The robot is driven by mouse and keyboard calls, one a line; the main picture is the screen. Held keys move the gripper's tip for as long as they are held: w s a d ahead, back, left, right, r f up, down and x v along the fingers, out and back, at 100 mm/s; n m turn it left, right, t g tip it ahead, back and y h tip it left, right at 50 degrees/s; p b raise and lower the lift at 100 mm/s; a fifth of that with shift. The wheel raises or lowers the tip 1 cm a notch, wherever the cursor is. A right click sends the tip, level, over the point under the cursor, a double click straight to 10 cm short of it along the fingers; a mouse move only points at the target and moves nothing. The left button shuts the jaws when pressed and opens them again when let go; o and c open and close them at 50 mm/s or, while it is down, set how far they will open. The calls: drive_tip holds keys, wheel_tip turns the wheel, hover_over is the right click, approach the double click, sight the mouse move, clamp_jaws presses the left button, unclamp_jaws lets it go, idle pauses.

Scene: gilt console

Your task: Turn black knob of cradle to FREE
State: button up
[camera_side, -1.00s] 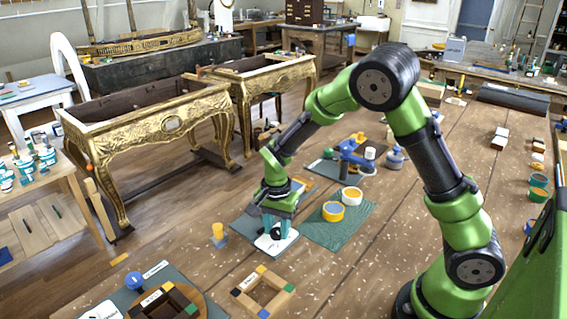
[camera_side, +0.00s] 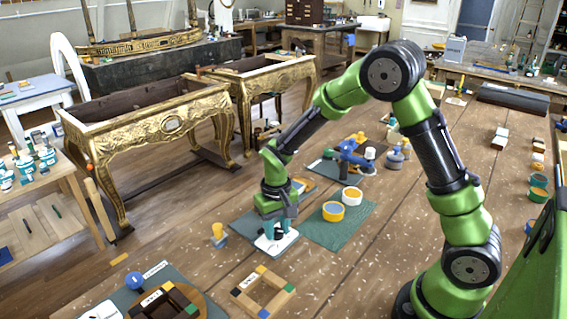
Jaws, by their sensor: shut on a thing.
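My gripper (camera_side: 277,232), with teal fingers, points down over a white plate (camera_side: 290,240) on a dark teal mat near the middle of the table. The fingers are closed around a small dark part just above the plate, which I take to be the black knob (camera_side: 277,234). It is mostly hidden between the fingers. Any lettering on the white plate is too small to read, so I cannot tell which way the knob points.
A green mat with a yellow tub (camera_side: 333,211) and a white tub (camera_side: 352,195) lies to the right. A small yellow-topped piece (camera_side: 218,234) stands to the left.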

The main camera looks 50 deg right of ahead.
sight(276, 230)
drive_tip(key=shift+n, duration=1.8)
drive_tip(key=o, duration=1)
drive_tip(key=shift+o, duration=0.2)
wheel_tip(276, 230, up, 17)
drive_tip(key=s+a+r+m+t+y, duration=0.1)
drive_tip(key=s+r+m+t, duration=0.1)
drive_tip(key=s, duration=0.6)
drive_tip(key=s+a+r+m+t+y, duration=0.1)
drive_tip(key=s+r+t, duration=0.2)
drive_tip(key=s+t, duration=0.2)
drive_tip(key=s, duration=0.3)
drive_tip(key=shift+r+m, duration=0.15)
drive_tip(key=shift+m, duration=0.25)
